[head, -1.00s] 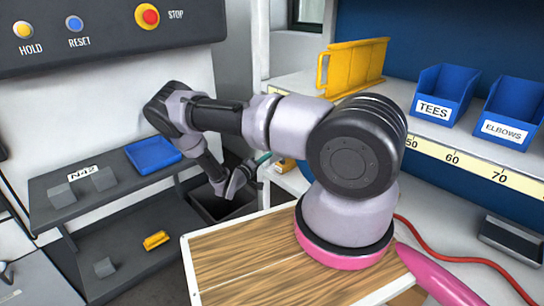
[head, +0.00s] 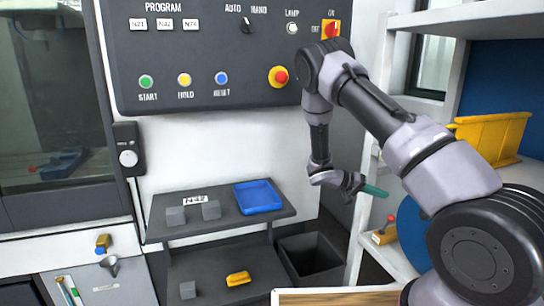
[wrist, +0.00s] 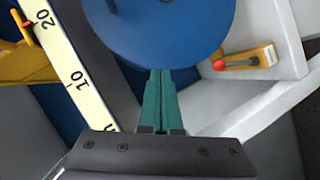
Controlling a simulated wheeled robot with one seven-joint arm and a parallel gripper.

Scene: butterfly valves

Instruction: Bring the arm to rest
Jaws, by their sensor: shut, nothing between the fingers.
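My gripper (head: 374,191) hangs at the end of my bent arm, in front of the white shelf unit on the right, with its teal fingers pointing right. In the wrist view my gripper (wrist: 160,76) has its two teal fingers pressed together with nothing between them. A large blue disc (wrist: 165,30) lies just past the fingertips in that view. The blue disc (head: 414,235) also shows in the head view, partly hidden behind my arm. I cannot tell whether the fingertips touch it.
A yellow block with a red knob (head: 386,230) sits left of the disc. A yellow bin (head: 490,137) stands on the upper shelf. A black open bin (head: 310,262) is on the floor. The dark rack (head: 215,224) holds a blue tray (head: 258,197) and grey blocks. A control panel (head: 200,50) is behind my arm.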

